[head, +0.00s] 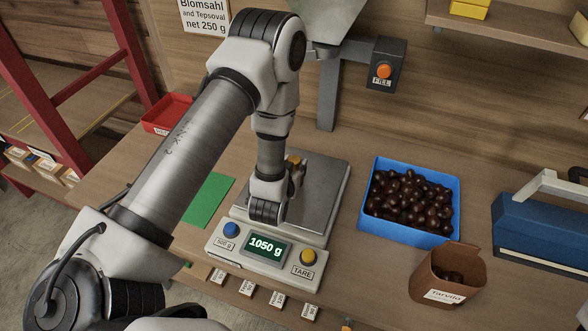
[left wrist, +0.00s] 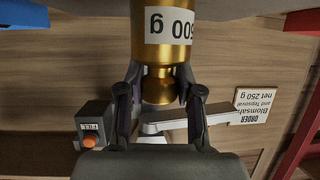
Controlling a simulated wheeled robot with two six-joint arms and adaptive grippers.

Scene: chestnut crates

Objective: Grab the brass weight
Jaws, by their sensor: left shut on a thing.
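The brass weight (left wrist: 186,55) fills the upper middle of the left wrist view, with a white label reading 500 g, upside down in that picture. My left gripper (left wrist: 160,98) is shut on its narrow neck, one dark finger on each side. In the head view my left gripper (head: 297,172) is over the scale's metal pan (head: 322,185), mostly hidden by my own wrist. Only a small brass patch of the weight (head: 293,160) shows there. I cannot tell whether the weight touches the pan. The scale display (head: 265,248) reads 1050 g. My right gripper is not in view.
A blue crate (head: 366,222) of chestnuts and a brown paper bag (head: 440,272) labelled Tarvilo stand right of the scale. A dispenser with an orange FILL button (head: 384,71) is behind. A green mat (head: 207,200) and red tray (head: 165,113) lie left. A blue machine (head: 540,225) is far right.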

